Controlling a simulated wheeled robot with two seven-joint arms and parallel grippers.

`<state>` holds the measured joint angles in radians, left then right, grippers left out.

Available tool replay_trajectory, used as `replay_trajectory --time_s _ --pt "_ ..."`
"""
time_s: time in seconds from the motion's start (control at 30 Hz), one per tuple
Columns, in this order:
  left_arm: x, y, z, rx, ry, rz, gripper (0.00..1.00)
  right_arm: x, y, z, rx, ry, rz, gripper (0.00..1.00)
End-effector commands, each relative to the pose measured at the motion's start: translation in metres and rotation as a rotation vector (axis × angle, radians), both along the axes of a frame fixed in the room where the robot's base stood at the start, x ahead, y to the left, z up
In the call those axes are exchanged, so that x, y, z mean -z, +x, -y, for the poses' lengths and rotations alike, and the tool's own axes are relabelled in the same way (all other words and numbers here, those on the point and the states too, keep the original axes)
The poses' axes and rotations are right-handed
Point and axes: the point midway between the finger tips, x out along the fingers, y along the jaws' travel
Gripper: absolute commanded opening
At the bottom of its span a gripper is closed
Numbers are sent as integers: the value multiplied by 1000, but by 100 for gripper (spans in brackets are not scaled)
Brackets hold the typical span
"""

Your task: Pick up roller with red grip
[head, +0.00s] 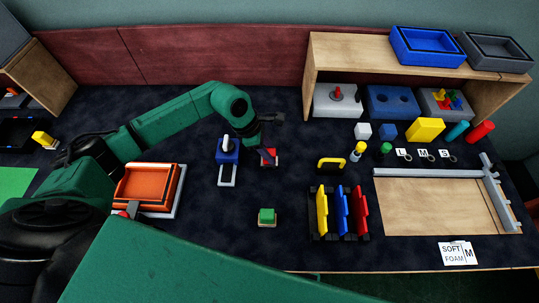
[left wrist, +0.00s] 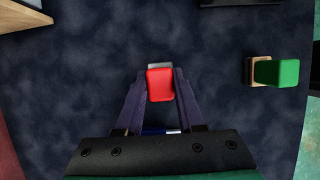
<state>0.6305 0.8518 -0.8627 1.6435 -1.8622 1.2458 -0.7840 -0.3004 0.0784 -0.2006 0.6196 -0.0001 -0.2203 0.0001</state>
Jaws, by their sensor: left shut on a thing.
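The red grip (head: 269,157) shows in the middle of the table in the head view, partly hidden by my left gripper (head: 268,148). In the left wrist view the red grip (left wrist: 160,85) sits between the fingertips of my left gripper (left wrist: 160,88), with a finger against each side. A small pale grey part shows just past the red grip; the rest of the roller is hidden under it. I cannot tell whether it is clear of the table. My right gripper is not in view.
A green-topped block (head: 267,216) stands nearer me. A blue piece with a white knob (head: 228,150) stands to the left, beyond an orange tray (head: 148,187). A rack with coloured plates (head: 341,212) and a yellow handle (head: 331,163) are to the right. Dark table between them is clear.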

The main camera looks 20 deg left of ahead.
Motion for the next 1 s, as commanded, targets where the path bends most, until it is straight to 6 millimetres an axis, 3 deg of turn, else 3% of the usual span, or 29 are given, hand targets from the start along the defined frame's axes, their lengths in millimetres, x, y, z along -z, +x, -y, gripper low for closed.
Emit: replay_trajectory --time_s 0.17,0.4,0.5,0.63,0.9,0.93,1.0 --pt "-49 2 0 1 0 12 0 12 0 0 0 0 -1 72" --pt "-138 1 0 1 0 11 0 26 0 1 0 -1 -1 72" --pt "-163 1 0 1 -1 8 0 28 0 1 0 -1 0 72" --pt "-179 0 0 -1 0 4 0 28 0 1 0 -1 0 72" --pt "-183 0 0 1 0 1 0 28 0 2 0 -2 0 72" --pt "-183 0 0 1 0 1 26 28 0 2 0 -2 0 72" --pt "-182 0 0 1 0 1 0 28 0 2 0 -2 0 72"
